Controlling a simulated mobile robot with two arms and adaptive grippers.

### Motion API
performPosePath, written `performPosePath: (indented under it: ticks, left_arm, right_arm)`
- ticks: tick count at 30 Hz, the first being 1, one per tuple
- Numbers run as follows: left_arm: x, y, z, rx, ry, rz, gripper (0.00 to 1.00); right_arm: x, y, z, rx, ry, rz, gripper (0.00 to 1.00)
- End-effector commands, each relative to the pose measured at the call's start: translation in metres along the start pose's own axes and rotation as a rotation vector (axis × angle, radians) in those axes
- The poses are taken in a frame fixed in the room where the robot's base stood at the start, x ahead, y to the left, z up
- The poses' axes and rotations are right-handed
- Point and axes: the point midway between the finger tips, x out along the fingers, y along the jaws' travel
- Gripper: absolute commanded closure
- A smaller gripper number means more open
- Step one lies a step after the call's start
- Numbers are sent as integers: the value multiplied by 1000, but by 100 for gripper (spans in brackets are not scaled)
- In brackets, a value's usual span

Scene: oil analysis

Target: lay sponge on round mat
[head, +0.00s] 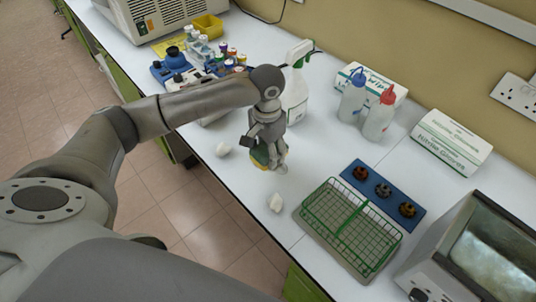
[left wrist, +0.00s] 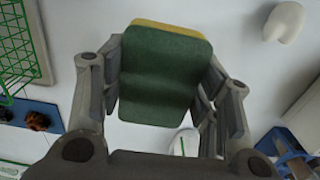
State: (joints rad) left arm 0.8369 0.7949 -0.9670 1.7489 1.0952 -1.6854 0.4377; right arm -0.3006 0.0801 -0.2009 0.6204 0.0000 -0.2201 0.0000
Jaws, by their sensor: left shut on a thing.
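My left gripper (head: 268,160) is over the white bench near its front edge, pointing down. It is shut on the sponge (head: 259,159), which is mostly hidden by the fingers in the head view. In the left wrist view the sponge (left wrist: 160,75) is green with a yellow edge and sits between both fingers of the left gripper (left wrist: 160,95). I cannot tell whether it touches the bench. I cannot make out a round mat in either view. My right gripper is not in view.
A green wire basket (head: 350,224) and blue mat with dark caps (head: 382,190) are to the right. A spray bottle (head: 296,95), wash bottles (head: 378,120) and glove box (head: 450,142) stand behind.

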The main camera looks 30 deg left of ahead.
Motion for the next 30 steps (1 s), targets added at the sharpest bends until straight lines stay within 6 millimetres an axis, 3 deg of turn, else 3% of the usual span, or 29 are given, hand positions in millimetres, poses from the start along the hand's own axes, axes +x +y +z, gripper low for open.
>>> performPosePath:
  ticks: [8, 15, 27, 28, 30]
  left_arm:
    - [16, -8, -11, -1, -1, 1, 51]
    - [45, -9, -12, 1, -2, 0, 51]
    - [52, -9, -12, 0, 0, 1, 51]
    - [52, -9, -12, 0, 1, 0, 40]
    - [52, -9, -13, 0, 1, 0, 31]
  right_arm:
    - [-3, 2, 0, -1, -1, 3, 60]
    - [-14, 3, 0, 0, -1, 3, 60]
    - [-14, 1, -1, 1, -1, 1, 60]
    - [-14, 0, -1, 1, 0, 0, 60]
    - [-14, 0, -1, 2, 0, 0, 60]
